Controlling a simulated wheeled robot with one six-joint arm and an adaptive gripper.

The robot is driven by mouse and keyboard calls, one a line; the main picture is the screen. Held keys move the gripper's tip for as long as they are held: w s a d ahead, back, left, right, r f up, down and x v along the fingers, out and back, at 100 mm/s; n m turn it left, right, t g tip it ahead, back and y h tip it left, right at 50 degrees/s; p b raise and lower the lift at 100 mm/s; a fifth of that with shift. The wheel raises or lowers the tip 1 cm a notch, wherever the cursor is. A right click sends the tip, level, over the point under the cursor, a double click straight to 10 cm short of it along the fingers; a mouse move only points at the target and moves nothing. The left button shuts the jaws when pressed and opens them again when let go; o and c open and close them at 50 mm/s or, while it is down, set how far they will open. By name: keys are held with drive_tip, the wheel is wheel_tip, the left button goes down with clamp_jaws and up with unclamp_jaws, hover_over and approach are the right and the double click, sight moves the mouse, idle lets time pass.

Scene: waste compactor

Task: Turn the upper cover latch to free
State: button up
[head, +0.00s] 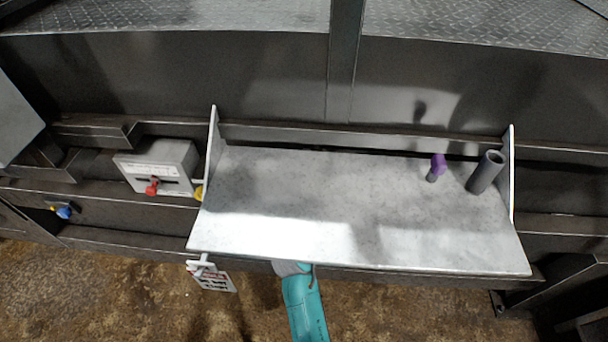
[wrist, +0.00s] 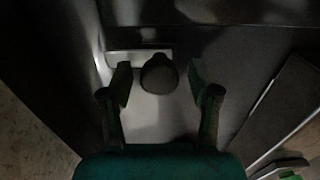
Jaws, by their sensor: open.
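In the wrist view a dark rounded knob (wrist: 159,76) stands in front of a pale plate (wrist: 150,112); it may be the upper cover latch, but the dim picture does not settle this. My gripper (wrist: 160,72) is open, with one finger on each side of the knob. A gap shows between the knob and each finger, and the gripper does not hold it. In the head view my teal arm (head: 304,308) reaches beneath the light grey shelf (head: 300,205), which hides my gripper and the knob.
A grey box (head: 165,160) with a red handle (head: 152,187) is left of the shelf, beside a yellow knob (head: 198,193). A blue knob (head: 64,212) is farther left. A tag (head: 212,279) hangs under the shelf's left corner. A purple-topped piece (head: 438,164) and grey tube (head: 485,172) stand on the shelf.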

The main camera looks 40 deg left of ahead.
drive_tip(key=v, duration=1.1)
drive_tip(key=shift+s, duration=0.35)
drive_tip(key=shift+d+f, duration=0.1)
drive_tip(key=shift+d, duration=0.05)
drive_tip(key=s+d+f+m+h, duration=0.1)
drive_tip(key=s+d+f+m, duration=0.25)
drive_tip(key=d, duration=0.55)
drive_tip(key=s+d+f+m+h, duration=0.15)
drive_tip(key=d+f, duration=0.25)
drive_tip(key=d, duration=0.5)
drive_tip(key=s+d+f+m+h, duration=0.1)
drive_tip(key=s+d+f+m, duration=0.2)
drive_tip(key=d, duration=0.5)
drive_tip(key=s+d+r+m+h, duration=0.3)
drive_tip(key=s+d+r+m, duration=0.1)
drive_tip(key=s+d+m, duration=0.4)
drive_tip(key=s+d+r+m+h, duration=0.3)
drive_tip(key=s+d+m, duration=0.5)
drive_tip(key=s, duration=0.5)
drive_tip(key=shift+s+d+r, duration=0.2)
drive_tip(key=shift+d+r, duration=0.7)
drive_tip(key=shift+d, duration=0.3)
